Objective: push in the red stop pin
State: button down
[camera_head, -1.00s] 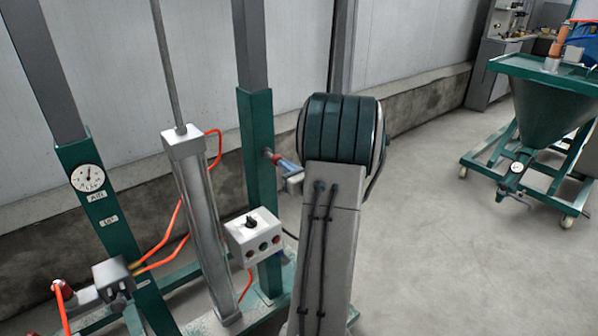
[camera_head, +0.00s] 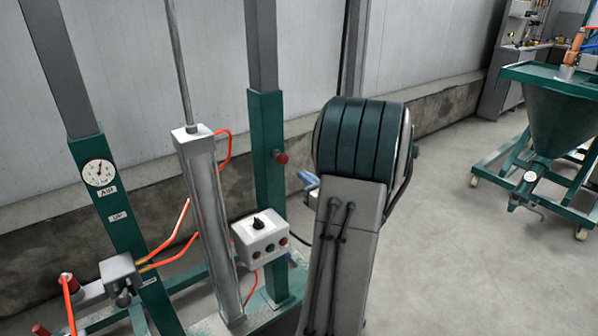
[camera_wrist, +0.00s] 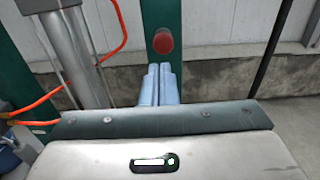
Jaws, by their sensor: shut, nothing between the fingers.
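The red stop pin (camera_head: 281,157) sits in the side of the green post (camera_head: 267,190), with its round red head facing my arm. It also shows in the wrist view (camera_wrist: 163,41), head-on and uncovered. My gripper (camera_head: 305,176) has pale blue fingers, mostly hidden behind my arm in the head view. In the wrist view my gripper (camera_wrist: 159,68) has its two fingers side by side, shut and empty. The fingertips appear just below the pin head in that view. In the head view a gap separates them from the pin. How deep the pin sits is hard to tell.
A white control box (camera_head: 259,237) with a black knob stands low beside the post. A grey cylinder (camera_head: 208,230) with orange hoses (camera_head: 180,225) stands to its left. A green hopper (camera_head: 565,115) is at the far right. The floor between is clear.

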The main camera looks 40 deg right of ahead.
jog(key=s, duration=0.6)
jog(key=shift+s, duration=0.2)
jog(key=shift+a, duration=0.1)
jog(key=w+a+r+n+g+y+p, duration=0.25)
jog(key=a+n+g+y, duration=0.2)
jog(key=a+n, duration=0.6)
jog(key=w+a+r+n+g+y+p, duration=0.15)
jog(key=a+n+g+y+p, duration=0.3)
jog(key=a, duration=1.15)
jog(key=s+a+r+n+g, duration=0.2)
jog(key=s+a+n+g, duration=0.45)
jog(key=a+n, duration=0.25)
jog(key=s+r+n+h+p, duration=0.4)
jog(key=s+n+h+p, duration=0.1)
jog(key=n, duration=0.8)
jog(key=shift+s+a+r+h, duration=0.2)
jog(key=shift+s+r+h, duration=0.15)
jog(key=shift+s+h, duration=0.55)
